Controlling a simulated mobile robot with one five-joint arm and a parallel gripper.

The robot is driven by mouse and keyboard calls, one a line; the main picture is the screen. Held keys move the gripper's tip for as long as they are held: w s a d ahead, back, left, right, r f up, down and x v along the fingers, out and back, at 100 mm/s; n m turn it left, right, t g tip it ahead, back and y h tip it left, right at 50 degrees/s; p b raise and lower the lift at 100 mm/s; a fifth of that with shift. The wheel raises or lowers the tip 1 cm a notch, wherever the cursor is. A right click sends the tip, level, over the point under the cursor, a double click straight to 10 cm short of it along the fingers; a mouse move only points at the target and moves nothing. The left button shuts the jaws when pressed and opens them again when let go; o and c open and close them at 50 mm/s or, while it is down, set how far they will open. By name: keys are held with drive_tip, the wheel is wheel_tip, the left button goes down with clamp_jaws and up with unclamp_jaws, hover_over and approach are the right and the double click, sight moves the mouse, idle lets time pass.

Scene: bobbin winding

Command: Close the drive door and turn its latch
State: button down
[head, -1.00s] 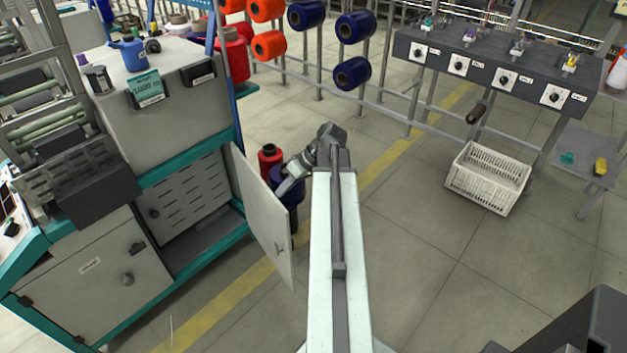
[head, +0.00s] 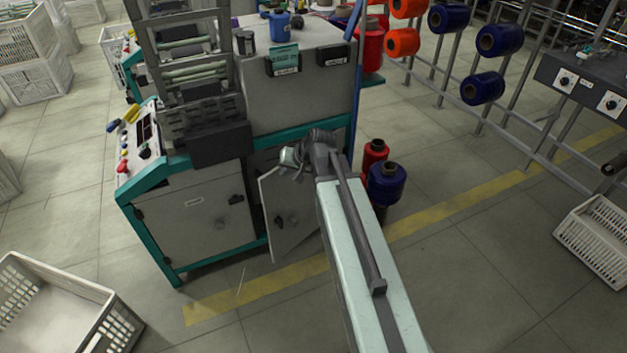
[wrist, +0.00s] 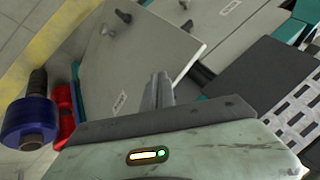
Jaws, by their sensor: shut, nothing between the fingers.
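The drive door (head: 292,212) is a grey panel on the teal-framed machine, standing partly open. Its free edge is at the left, with a dark gap behind it; its right side is hidden by my arm. The dark latch (head: 278,221) sits near that free edge. In the wrist view the door (wrist: 140,55) fills the upper middle, with the latch (wrist: 105,30) at upper left and a small label lower down. My gripper (head: 290,157) is at the door's top edge in the head view. The fingers (wrist: 160,80) are shut and empty, over the door's lower part; contact cannot be told.
A shut grey cabinet door (head: 195,222) is left of the drive door. Blue (head: 386,183) and red (head: 374,155) spools stand right of the machine, beside my arm. White crates are at lower left (head: 112,322) and right (head: 597,235). Floor in front is clear.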

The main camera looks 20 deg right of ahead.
drive_tip(key=w+a, duration=0.3)
drive_tip(key=w, duration=0.6)
drive_tip(key=shift+w, duration=0.15)
drive_tip(key=shift+a, duration=0.1)
drive_tip(key=p+v, duration=0.6)
drive_tip(key=v, duration=0.1)
drive_tip(key=shift+s+r, duration=0.2)
drive_tip(key=shift+r, duration=0.15)
